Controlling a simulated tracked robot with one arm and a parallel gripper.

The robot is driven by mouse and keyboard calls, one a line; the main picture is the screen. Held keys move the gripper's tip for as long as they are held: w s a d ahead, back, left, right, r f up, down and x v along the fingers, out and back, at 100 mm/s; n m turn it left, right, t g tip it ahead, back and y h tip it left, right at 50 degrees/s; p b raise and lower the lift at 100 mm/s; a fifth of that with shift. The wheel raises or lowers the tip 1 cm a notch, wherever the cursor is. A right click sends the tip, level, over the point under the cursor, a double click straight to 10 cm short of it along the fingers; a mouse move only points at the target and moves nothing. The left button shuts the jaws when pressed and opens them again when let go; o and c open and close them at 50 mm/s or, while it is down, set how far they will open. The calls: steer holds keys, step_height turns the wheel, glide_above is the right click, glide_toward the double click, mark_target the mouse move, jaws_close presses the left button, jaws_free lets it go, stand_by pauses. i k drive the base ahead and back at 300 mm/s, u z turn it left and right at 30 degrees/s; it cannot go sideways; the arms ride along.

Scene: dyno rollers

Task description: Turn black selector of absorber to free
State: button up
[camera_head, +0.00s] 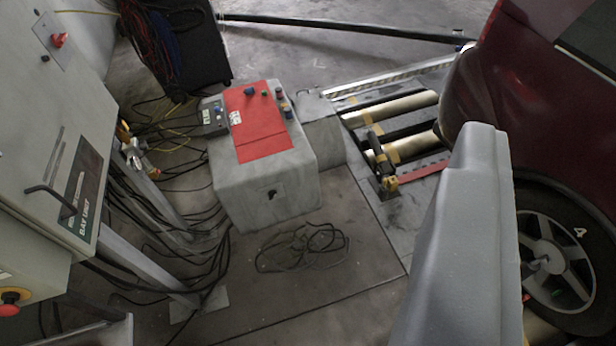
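A grey box (235,193) with a red top panel (258,130) stands on the floor in the middle of the view. A small black selector-like part (272,193) is on its near face. I cannot read its position or any label, and I cannot tell for certain that it is the absorber's selector. Small coloured knobs and a blue one show along the edge of the red panel. No gripper fingers show. A large grey part of my own arm rises at the lower right, well apart from the box, and hides part of the floor and car.
A grey cabinet (60,130) with a red knob and a handle stands at the left. Cables (302,247) lie loose on the floor in front of the box. Rollers (400,105) lie behind it at the right. A dark red car (545,95) stands at the right.

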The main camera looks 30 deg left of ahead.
mark_target(272, 194)
steer(key=u, duration=0.25)
steer(key=i, duration=1.45)
steer(key=u, duration=1)
steer(key=i, duration=0.4)
steer(key=u, duration=0.2)
